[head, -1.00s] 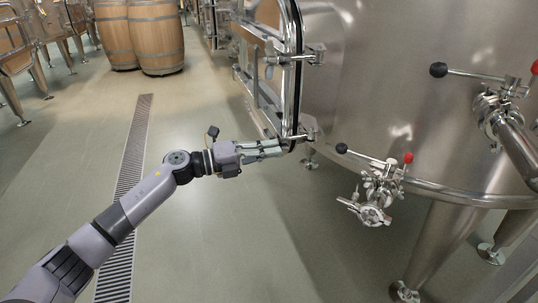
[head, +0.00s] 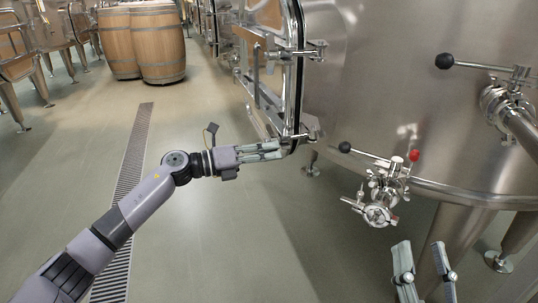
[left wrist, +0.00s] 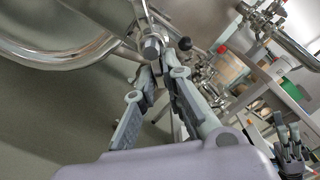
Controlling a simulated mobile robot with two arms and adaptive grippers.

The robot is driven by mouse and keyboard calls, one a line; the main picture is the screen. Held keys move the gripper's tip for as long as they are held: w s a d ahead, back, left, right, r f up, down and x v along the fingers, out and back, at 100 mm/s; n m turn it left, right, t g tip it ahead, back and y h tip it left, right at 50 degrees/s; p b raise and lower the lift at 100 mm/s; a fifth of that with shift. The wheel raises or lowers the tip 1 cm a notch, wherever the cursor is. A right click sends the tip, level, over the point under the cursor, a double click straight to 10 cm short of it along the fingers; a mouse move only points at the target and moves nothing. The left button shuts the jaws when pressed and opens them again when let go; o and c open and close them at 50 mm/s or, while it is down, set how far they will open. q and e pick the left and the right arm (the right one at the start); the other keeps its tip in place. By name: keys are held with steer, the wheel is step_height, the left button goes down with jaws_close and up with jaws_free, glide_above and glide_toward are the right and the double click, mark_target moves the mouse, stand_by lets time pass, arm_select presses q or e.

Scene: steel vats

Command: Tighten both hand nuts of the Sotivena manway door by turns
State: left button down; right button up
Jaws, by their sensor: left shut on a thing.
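The manway door (head: 289,80) is seen nearly edge-on at the left side of the steel vat. One clamp fitting with a hand nut (head: 270,62) is at its upper part. Another clamp fitting (head: 309,136) is at its lower edge. My left gripper (head: 280,148) is at this lower fitting. In the left wrist view its fingers are closed on the lower hand nut (left wrist: 151,47), whose rounded metal end shows between and beyond the fingertips. The fingers hide part of it. My right gripper (head: 420,245) is open and empty, low and right of the valve.
A valve (head: 380,198) with a black-knobbed lever juts from the vat (head: 400,110) right of the door. A second valve (head: 503,100) sits higher at right. Barrels (head: 145,45) stand far back.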

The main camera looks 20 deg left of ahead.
arm_select(q)
steer(key=shift+f, duration=0.15)
steer(key=c, duration=1.7)
jaws_free()
steer(key=shift+a, duration=0.1)
steer(key=v, duration=1.2)
